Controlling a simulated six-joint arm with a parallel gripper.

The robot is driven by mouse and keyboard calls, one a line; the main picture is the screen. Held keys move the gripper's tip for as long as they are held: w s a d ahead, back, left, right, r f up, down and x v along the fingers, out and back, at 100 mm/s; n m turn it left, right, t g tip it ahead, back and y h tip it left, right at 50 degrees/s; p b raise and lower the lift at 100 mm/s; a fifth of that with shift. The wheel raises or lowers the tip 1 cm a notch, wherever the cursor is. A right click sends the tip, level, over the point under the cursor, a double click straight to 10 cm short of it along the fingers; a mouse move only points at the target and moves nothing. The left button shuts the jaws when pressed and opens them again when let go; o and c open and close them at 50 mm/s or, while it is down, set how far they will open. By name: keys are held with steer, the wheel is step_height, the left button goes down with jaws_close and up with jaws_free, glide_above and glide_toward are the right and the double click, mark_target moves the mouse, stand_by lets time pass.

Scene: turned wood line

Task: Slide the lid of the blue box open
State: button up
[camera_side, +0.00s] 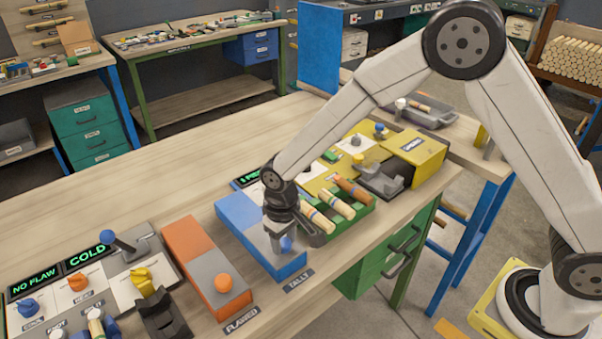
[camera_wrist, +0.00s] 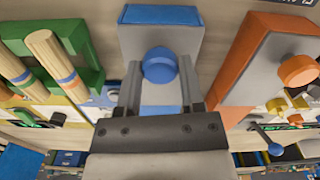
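The blue box (camera_side: 236,209) lies on the wooden bench beside the "TALLY" label. Its grey lid (camera_wrist: 146,38) covers the end near the bench edge, and the far part of its top is blue. A round blue knob (camera_wrist: 160,64) stands on the lid; it is partly hidden behind my gripper in the side view (camera_side: 287,244). My gripper (camera_wrist: 159,72) is over the lid, pointing down. I cannot tell how deep the fingertips sit beside the knob.
An orange box (camera_side: 196,251) with a grey lid and orange knob (camera_side: 223,283) stands left of the blue box. A green rack (camera_side: 352,214) with turned wood pieces stands close on the right. A control panel (camera_side: 93,283) is farther left. The bench behind is clear.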

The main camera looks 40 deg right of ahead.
jaws_close()
steer(key=shift+w+a, duration=0.1)
steer(key=shift+w, duration=6.6)
steer(key=o, duration=1)
jaws_free()
steer(key=shift+c, duration=0.2)
steer(key=shift+r, duration=0.1)
step_height(320, 180, up, 8)
